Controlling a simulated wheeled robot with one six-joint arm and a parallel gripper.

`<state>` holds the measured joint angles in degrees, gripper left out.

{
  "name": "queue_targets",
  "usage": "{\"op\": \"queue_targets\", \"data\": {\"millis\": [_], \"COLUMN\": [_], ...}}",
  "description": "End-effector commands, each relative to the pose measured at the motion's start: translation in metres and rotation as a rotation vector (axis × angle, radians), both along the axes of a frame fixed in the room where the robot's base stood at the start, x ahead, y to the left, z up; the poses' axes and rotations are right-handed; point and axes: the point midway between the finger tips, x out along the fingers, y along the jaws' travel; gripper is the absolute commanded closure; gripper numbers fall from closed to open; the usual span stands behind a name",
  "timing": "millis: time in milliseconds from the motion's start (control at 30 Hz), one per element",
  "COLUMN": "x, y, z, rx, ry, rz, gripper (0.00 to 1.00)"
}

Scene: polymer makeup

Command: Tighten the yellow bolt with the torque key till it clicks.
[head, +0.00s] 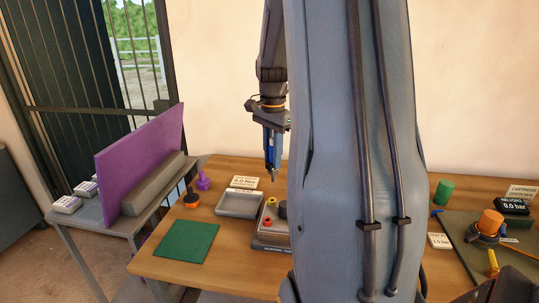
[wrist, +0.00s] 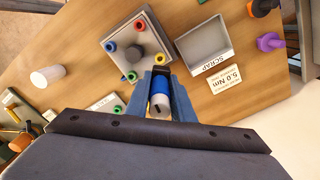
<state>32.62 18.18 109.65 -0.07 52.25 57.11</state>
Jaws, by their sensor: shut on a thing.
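My gripper (head: 272,148) is shut on the torque key (head: 269,141), which has a blue body and hangs roughly upright with its thin tip down. In the wrist view the key (wrist: 159,103) shows its blue part and pale end between the fingers of my gripper (wrist: 160,82). The yellow bolt (head: 272,201) sits at a corner of a grey block (head: 270,240). In the wrist view the yellow bolt (wrist: 158,57) is just beyond the fingers. The key's tip is above the block in the head view. Whether it touches the bolt is not visible in the wrist view.
A grey scrap tray (head: 240,204) lies close beside the block. A purple knob (head: 203,181) and green mat (head: 187,243) are left of it.

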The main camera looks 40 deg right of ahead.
Motion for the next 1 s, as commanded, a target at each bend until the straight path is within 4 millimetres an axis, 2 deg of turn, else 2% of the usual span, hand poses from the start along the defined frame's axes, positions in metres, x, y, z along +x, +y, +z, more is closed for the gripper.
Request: {"op": "queue_targets", "data": {"millis": [300,1000], "x": [0.0,0.001], "y": [0.003,0.003], "z": [0.002,-0.055], "rx": [0.0,0.0], "ry": [-0.001,-0.001], "rz": [0.002,0.003], "gripper": [1.0,1.0]}}
